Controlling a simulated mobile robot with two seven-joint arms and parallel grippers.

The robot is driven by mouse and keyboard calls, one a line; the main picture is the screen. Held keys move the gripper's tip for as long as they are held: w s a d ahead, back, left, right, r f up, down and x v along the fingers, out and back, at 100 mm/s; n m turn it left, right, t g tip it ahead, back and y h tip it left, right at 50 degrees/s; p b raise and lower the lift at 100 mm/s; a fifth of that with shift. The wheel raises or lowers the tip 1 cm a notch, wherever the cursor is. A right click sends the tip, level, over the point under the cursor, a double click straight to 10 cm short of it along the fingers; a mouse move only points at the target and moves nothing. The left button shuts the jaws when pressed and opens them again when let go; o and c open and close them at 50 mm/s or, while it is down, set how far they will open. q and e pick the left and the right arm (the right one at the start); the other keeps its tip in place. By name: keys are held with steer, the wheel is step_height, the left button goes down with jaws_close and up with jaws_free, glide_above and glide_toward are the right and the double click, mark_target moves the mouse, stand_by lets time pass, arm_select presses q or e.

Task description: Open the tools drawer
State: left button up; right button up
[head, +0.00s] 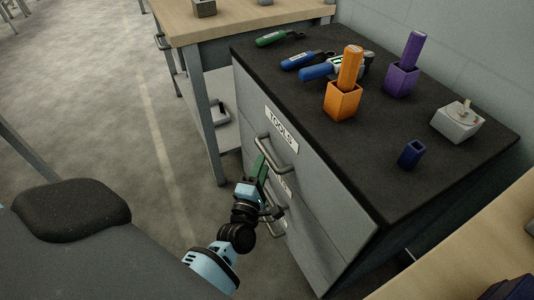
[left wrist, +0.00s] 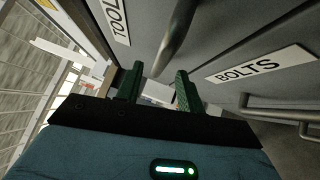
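The tools drawer (head: 300,165) is the top drawer of a grey cabinet, its front flush with the cabinet face. It has a white TOOLS label (head: 282,128) and a metal bar handle (head: 275,150). My left gripper (head: 259,168) is at the drawer front, with its green fingers close to the handle. In the left wrist view the two fingers (left wrist: 157,85) are apart, and the handle (left wrist: 178,42) lies ahead of the gap between them. I cannot tell whether they touch it. My right gripper is not in view.
A lower drawer with a BOLTS label (left wrist: 258,64) is below. On the dark cabinet top (head: 330,140) stand an orange holder (head: 342,103), a purple holder (head: 402,80), a grey box (head: 457,122) and hand tools. A wooden workbench (head: 240,20) is behind. The floor at left is mostly clear.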

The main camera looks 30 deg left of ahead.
mark_target(267, 152)
arm_select(q)
steer(key=shift+x, duration=2.6)
steer(key=shift+c, duration=0.4)
jaws_close()
